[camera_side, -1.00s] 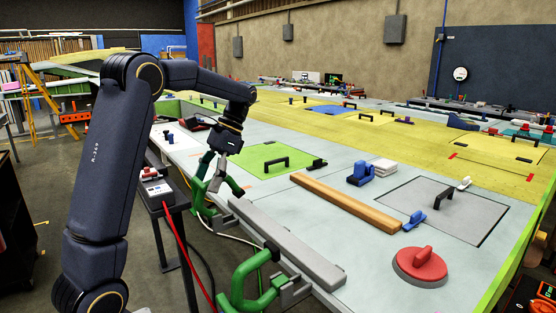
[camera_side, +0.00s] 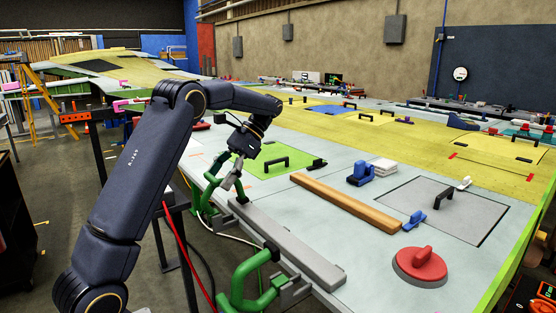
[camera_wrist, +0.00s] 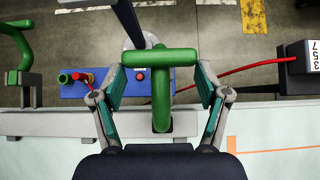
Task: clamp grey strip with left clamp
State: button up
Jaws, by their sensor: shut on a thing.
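The grey strip (camera_side: 285,243) lies along the table's near edge; part of it also shows in the wrist view (camera_wrist: 55,122). The left clamp (camera_side: 208,200) stands at the strip's far end, with a dark tip on or just over the strip; contact is too small to tell. My gripper (camera_side: 230,182) is at the left clamp's handle. In the wrist view, my gripper's fingers (camera_wrist: 160,88) flank the green T-shaped handle (camera_wrist: 161,62), shut on it near the ends of its crossbar.
A wooden bar (camera_side: 345,203) lies on the table right of the strip. A red round handled piece (camera_side: 420,267) and a green panel (camera_side: 270,160) are also on the table. A blue box (camera_wrist: 125,85) and red cable (camera_wrist: 245,77) lie beyond the edge.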

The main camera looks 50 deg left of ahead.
jog(key=o, duration=1.7)
jog(key=shift+f, duration=0.1)
